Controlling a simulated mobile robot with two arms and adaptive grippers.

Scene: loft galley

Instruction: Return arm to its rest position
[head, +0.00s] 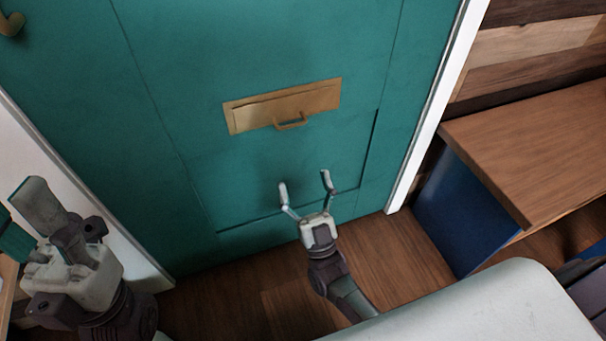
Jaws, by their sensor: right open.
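My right gripper (305,184) is in the lower middle of the head view. Its two fingers are spread apart with nothing between them. It is in front of the lower part of a teal door (150,120), below a brass letter plate (290,103) with a small handle. I cannot tell whether its fingertips touch the door. My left gripper (40,215) is at the lower left edge, seen close up and partly cut off. Its opening is not clear from this angle.
A wooden bench or counter (545,140) with a blue side panel (465,215) stands to the right of the door. A white door frame (435,110) runs between them. Bare wooden floor (400,255) lies below the door. A brass knob (11,24) is at the top left.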

